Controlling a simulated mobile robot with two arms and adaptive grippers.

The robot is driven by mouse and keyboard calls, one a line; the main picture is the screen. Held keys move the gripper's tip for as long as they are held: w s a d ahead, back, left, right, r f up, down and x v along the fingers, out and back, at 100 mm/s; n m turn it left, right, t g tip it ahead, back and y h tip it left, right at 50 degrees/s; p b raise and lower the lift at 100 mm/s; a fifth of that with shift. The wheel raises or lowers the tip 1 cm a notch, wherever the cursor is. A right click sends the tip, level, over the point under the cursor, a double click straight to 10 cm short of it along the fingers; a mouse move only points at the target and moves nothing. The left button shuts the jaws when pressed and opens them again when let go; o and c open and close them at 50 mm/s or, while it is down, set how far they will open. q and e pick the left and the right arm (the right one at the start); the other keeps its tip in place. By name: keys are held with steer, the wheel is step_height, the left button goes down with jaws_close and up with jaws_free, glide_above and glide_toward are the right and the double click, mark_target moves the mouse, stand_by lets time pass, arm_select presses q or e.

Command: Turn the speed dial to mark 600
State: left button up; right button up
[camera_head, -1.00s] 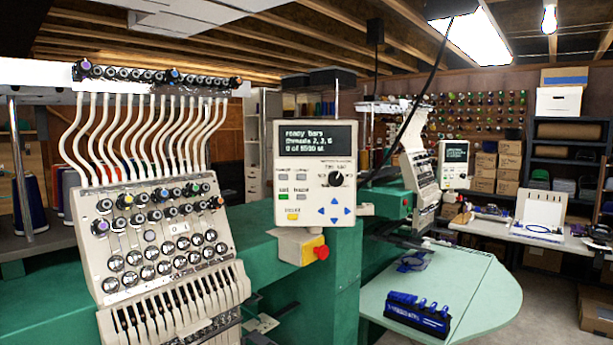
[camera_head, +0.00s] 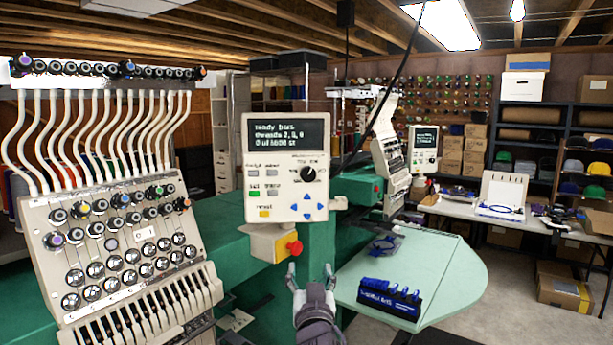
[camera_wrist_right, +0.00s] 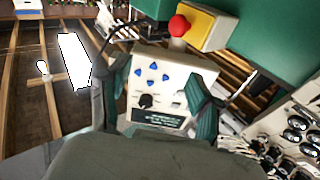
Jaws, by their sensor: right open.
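The speed dial (camera_head: 308,174) is a black knob on the right side of the white control panel (camera_head: 258,185), with small marks around it too small to read. The panel has a dark text screen above and blue arrow buttons below. My right gripper (camera_head: 310,272) is open and empty, below the panel and in front of the green machine body. In the right wrist view the panel (camera_wrist_right: 170,75) appears upside down between my spread fingers, with the dial (camera_wrist_right: 146,101) near its middle. My left gripper is not in view.
A red stop button (camera_head: 294,247) on a yellow box sits just under the panel. A thread-tension head (camera_head: 125,245) stands at left. A pale green table (camera_head: 450,265) with a blue tool rack (camera_head: 388,298) lies at right.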

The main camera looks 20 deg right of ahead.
mark_target(308, 176)
step_height(308, 176, up, 13)
steer(key=m+t+h, duration=0.2)
steer(key=t, duration=0.1)
steer(key=shift+n, duration=0.3)
steer(key=p+x, duration=0.5)
steer(key=x, duration=0.6)
steer(key=shift+w+f, duration=0.15)
steer(key=shift+w, duration=0.05)
steer(key=shift+w+d+p, duration=0.1)
steer(key=shift+w+p, duration=0.25)
steer(key=shift+w, duration=0.3)
steer(key=shift+c, duration=0.2)
steer(key=c, duration=1.1)
steer(key=shift+n+y, duration=0.3)
